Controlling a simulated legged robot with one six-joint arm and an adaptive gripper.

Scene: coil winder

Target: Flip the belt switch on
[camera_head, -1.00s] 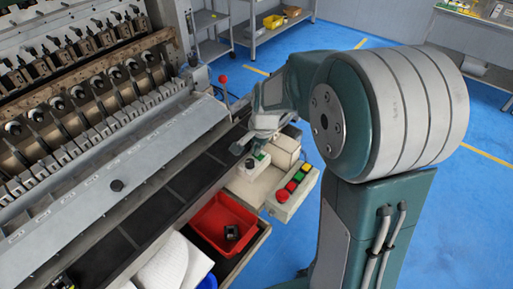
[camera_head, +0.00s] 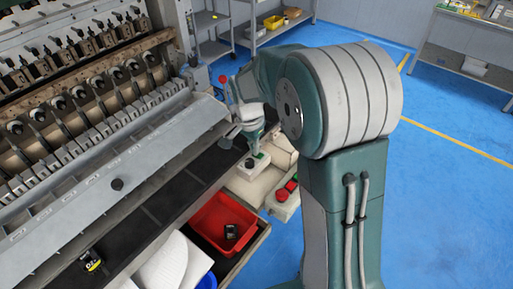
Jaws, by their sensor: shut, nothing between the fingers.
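A small pale switch box (camera_head: 259,170) with a dark knob and a green mark on top stands at the right edge of the dark belt (camera_head: 180,185). I take it to be the belt switch; its exact position is too small to read. My gripper (camera_head: 230,138) is shut and empty. In the picture it sits just above and left of the switch box, seemingly apart from it. My wrist hides part of the area behind the switch.
A control box with a red button (camera_head: 281,195) stands right of the switch, partly hidden by my arm. A red bin (camera_head: 222,225) with a dark part lies in front. The coil winder (camera_head: 90,120) fills the left. A red-knobbed lever (camera_head: 222,79) rises behind my gripper.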

